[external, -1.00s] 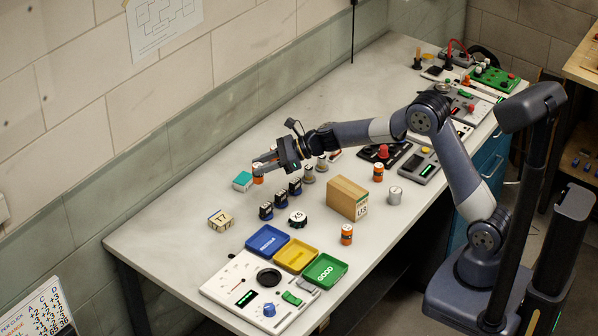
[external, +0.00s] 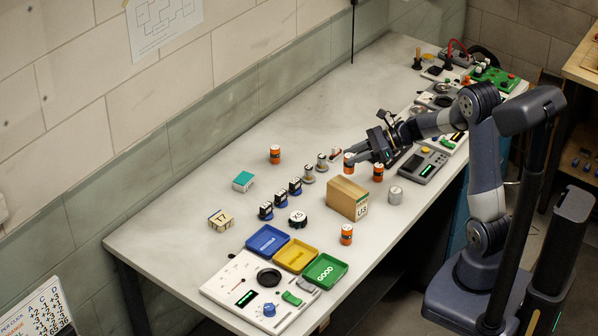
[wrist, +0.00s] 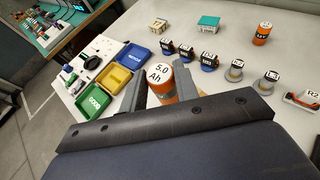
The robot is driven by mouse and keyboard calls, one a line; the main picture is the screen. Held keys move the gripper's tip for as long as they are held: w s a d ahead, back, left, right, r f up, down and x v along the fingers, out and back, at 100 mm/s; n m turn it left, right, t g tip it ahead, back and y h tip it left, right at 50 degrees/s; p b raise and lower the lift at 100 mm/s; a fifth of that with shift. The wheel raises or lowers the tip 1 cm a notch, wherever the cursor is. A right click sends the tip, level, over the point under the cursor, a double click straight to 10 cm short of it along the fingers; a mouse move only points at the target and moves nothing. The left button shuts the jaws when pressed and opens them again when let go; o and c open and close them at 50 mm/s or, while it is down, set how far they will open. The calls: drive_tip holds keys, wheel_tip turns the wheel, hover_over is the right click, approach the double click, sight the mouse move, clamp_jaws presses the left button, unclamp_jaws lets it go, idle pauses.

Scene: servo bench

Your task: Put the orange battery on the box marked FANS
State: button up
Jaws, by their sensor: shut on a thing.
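My gripper (external: 349,159) is shut on an orange battery (external: 348,167) with a pale top. The wrist view shows the held battery (wrist: 161,82) upright between the fingers, its top reading "5.0 Ah". It is behind the cardboard box (external: 341,195) in the external view; its exact height is unclear. The box's end label is only partly readable, so I cannot confirm FANS. A teal box (external: 243,181) and a cream box (external: 221,221) stand to the left, their markings unclear. The teal box (wrist: 208,22) also shows in the wrist view.
Other orange batteries stand at the back left (external: 275,154), right of my gripper (external: 378,172) and in front of the cardboard box (external: 346,234). A silver cylinder (external: 395,195) stands right of the box. Blue, yellow and green trays (external: 325,285) lie at front left.

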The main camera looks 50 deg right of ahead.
drive_tip(key=shift+f, duration=2.7)
drive_tip(key=shift+f, duration=0.2)
drive_tip(key=o, duration=1.1)
drive_tip(key=shift+c, duration=0.2)
drive_tip(key=shift+r, duration=0.15)
drive_tip(key=shift+r+p, duration=0.2)
drive_tip(key=shift+p, duration=0.15)
drive_tip(key=b+v, duration=0.2)
drive_tip(key=v, duration=1)
drive_tip(key=shift+f, duration=0.1)
